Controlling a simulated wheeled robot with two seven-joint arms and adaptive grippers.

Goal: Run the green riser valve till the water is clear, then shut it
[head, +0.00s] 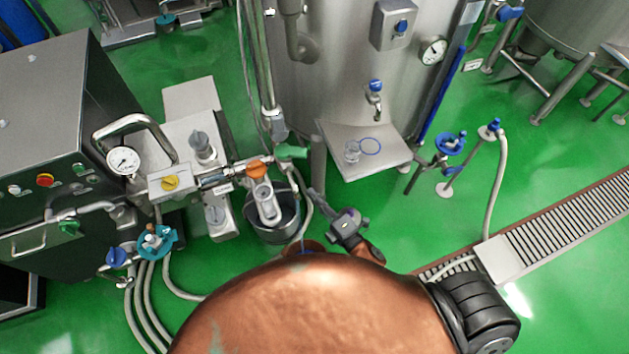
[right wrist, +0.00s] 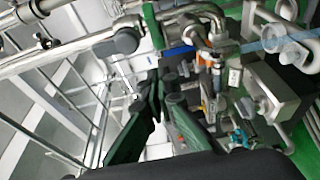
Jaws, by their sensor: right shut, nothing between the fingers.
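A green valve handle (head: 290,152) sits at the foot of the vertical riser pipe (head: 266,85), beside an orange-handled valve (head: 257,168) on the same pipework. Below hangs a pale spout-like piece (head: 266,203) over a grey bucket (head: 247,222). I cannot make out running water or its colour. My right gripper (head: 317,197) is shut and empty, right of the bucket and below the green handle in the picture, apart from the handle. Its dark green fingers (right wrist: 161,112) fill the middle of the right wrist view. My left gripper is not in view.
A pressure gauge (head: 123,161) and a steel cabinet (head: 45,120) are at left. Teal (head: 157,241) and blue (head: 450,143) valves stand either side. A drain grate (head: 570,222) crosses the green floor.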

